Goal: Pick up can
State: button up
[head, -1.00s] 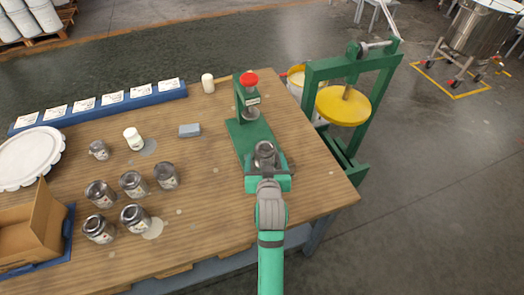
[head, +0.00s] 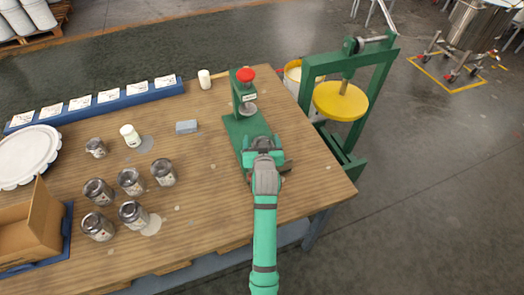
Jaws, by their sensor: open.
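My gripper (head: 262,148) is open over the front end of the green press base, its fingers pointing away from the camera. A grey metallic piece shows between the fingers. It may be the can seen there earlier, but my gripper hides most of it. The green press (head: 243,97) with a red knob stands just behind the gripper. Several dark metal cans with pale labels stand left of it, including a front one (head: 133,214), a right one (head: 163,172) and a small one (head: 95,148). They are upright and apart from my gripper.
A blue strip (head: 149,93) with white cards lies along the back left. A white bottle (head: 131,135), a grey block (head: 186,127) and an open cardboard box (head: 38,222) are on the wooden table. A green frame with a yellow disc (head: 340,101) stands beyond its right edge.

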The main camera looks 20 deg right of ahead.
jog(key=c, duration=1.3)
jog(key=shift+c, duration=1)
jog(key=shift+r, duration=0.15)
